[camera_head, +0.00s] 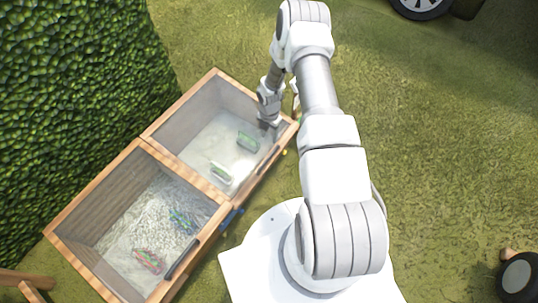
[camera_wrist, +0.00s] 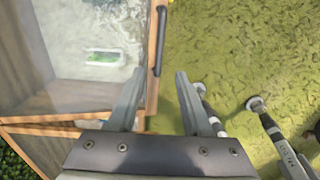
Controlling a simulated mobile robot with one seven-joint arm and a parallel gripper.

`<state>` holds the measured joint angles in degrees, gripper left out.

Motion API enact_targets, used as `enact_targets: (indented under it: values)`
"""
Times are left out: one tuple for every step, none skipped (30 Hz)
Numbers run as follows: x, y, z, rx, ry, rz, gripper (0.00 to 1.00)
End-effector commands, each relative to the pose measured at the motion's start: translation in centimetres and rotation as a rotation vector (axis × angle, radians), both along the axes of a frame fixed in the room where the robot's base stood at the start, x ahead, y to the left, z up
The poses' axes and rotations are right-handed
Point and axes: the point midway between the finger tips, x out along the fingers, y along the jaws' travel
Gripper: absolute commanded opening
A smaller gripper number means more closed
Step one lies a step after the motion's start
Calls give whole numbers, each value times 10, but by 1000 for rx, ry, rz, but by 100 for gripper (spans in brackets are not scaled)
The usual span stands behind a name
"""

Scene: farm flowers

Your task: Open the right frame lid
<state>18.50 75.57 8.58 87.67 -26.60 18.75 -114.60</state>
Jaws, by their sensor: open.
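The right frame lid (camera_head: 221,85) is a wooden-edged, hazy clear panel lying shut over the right half of a wooden box. Its dark bar handle (camera_head: 269,157) is on the front edge; it also shows in the wrist view (camera_wrist: 158,42), running along the wooden rim. My gripper (camera_head: 270,124) is over the far right end of this frame. In the wrist view my gripper (camera_wrist: 160,76) is open and empty, with the handle's lower end appearing between its fingertips. I cannot tell its height above the handle.
The left frame (camera_head: 92,188) adjoins it, with gravel and small packets inside and its own dark handle (camera_head: 182,259). Green packets (camera_head: 220,173) show inside the right frame. A hedge (camera_head: 75,90) stands behind. Open grass (camera_head: 440,150) lies right; a wheel (camera_head: 420,6) is at the top.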

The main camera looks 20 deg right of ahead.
Motion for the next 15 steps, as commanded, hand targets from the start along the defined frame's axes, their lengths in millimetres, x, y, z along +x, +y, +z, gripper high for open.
enact_targets:
  values:
    - [-1,0,-16,1,3,-1,50]
    - [-1,0,-23,1,3,-1,50]
    - [-1,0,-32,0,4,0,50]
    - [-1,0,-38,0,2,0,50]
    - [-1,0,-45,0,2,1,50]
    - [-1,0,-54,0,2,0,50]
    - [-1,1,-61,0,2,-1,50]
    - [-1,1,-67,0,2,-1,50]
    - [-1,1,-76,0,2,-1,50]
    - [-1,1,-83,0,2,0,50]
    - [-1,1,-89,0,2,0,50]
    - [-1,1,-98,0,2,0,50]
    - [-1,0,-104,0,2,-1,50]
    - [-1,0,-109,0,2,-2,50]
    - [-1,0,-116,0,2,-1,50]
